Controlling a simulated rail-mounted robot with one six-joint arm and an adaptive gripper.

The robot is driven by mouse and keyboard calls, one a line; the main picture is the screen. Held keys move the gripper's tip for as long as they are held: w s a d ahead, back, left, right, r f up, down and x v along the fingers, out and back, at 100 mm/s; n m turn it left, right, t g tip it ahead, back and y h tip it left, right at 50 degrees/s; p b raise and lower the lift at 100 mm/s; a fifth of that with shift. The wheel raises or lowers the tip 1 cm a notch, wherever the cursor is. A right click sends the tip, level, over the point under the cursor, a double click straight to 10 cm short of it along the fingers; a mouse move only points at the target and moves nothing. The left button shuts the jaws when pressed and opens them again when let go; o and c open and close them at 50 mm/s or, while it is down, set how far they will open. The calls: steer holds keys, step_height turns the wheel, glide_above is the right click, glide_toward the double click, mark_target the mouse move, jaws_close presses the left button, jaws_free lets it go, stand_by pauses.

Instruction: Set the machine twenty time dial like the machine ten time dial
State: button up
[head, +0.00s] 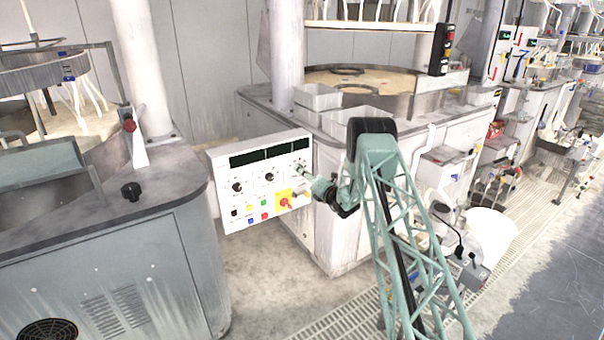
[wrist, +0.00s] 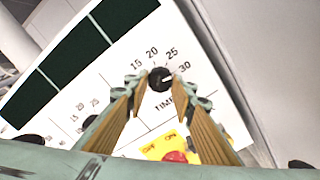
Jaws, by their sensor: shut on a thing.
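A white control panel (head: 222,166) stands in the middle of the head view, with a row of black dials below dark displays. My gripper (head: 304,172) is at its rightmost dial. In the wrist view, that black dial (wrist: 160,79), marked TIME, sits between the two fingertips of my gripper (wrist: 158,83), which is shut on it. Its white pointer line appears turned toward the 30 mark. Numbers 15, 20, 25 and 30 show around it. No machine number is readable, and I cannot identify the other machine's time dial.
A red knob on a yellow plate (wrist: 154,149) lies just below the dial, close to the fingers; it also shows in the head view. Grey machine housings (head: 120,262) stand left of the panel and behind it. Open floor (head: 262,272) lies below the panel.

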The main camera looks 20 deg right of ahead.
stand_by(0.4)
steer(key=o, duration=0.8)
steer(key=shift+o, duration=0.2)
steer(key=shift+s, duration=0.15)
steer(key=s+d, duration=0.1)
steer(key=s, duration=1)
steer(key=shift+s+d, duration=0.3)
steer(key=shift+d, duration=0.05)
steer(key=shift+a+r, duration=0.1)
